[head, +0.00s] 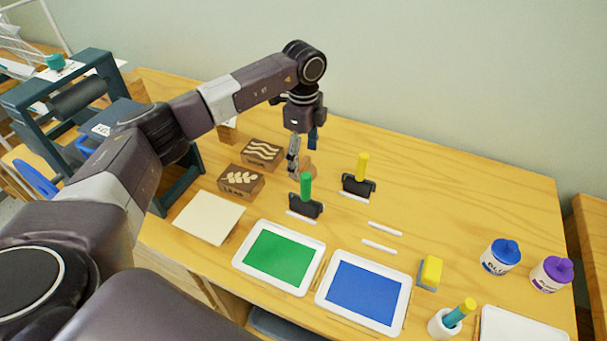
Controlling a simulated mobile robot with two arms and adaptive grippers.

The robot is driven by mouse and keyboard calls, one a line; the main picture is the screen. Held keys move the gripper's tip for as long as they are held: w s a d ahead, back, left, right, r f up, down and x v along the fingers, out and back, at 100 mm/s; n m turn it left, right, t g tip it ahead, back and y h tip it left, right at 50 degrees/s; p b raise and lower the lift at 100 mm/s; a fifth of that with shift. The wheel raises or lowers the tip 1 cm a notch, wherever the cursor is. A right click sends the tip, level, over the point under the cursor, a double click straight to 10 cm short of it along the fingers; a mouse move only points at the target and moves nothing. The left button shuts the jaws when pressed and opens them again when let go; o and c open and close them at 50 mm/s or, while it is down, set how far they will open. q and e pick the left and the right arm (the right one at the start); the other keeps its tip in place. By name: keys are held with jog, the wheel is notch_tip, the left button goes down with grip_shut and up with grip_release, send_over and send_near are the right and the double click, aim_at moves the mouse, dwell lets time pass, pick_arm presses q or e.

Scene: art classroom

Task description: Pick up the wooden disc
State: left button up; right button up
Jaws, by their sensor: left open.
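A small tan wooden piece (309,164), which looks like the wooden disc, shows on the table just behind a green-handled tool. It is partly hidden, so its full shape cannot be told. My left gripper (303,158) points down at it from above, with its fingers open and close around or beside it. I cannot tell whether they touch it. My right gripper is not in view.
A brayer with a green handle (306,187) and one with a yellow handle (362,167) stand close by. Two carved blocks (240,182) lie left. Green (279,256) and blue (364,291) ink trays lie in front. Paint jars (501,257) stand right.

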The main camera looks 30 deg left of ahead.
aim_at(303, 161)
pick_arm(q)
notch_tip(303, 161, down, 3)
jog(key=shift+w+f+b, duration=0.1)
jog(key=shift+f+b, duration=0.05)
jog(key=shift+b, duration=0.8)
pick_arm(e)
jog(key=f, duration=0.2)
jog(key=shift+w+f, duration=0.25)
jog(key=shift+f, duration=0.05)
pick_arm(q)
jog(key=shift+c, duration=0.4)
jog(key=c, duration=1.2)
jog(key=shift+r, duration=0.2)
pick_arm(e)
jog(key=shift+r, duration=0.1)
pick_arm(q)
notch_tip(303, 161, up, 20)
jog(key=p, duration=1.5)
jog(key=shift+f, duration=0.1)
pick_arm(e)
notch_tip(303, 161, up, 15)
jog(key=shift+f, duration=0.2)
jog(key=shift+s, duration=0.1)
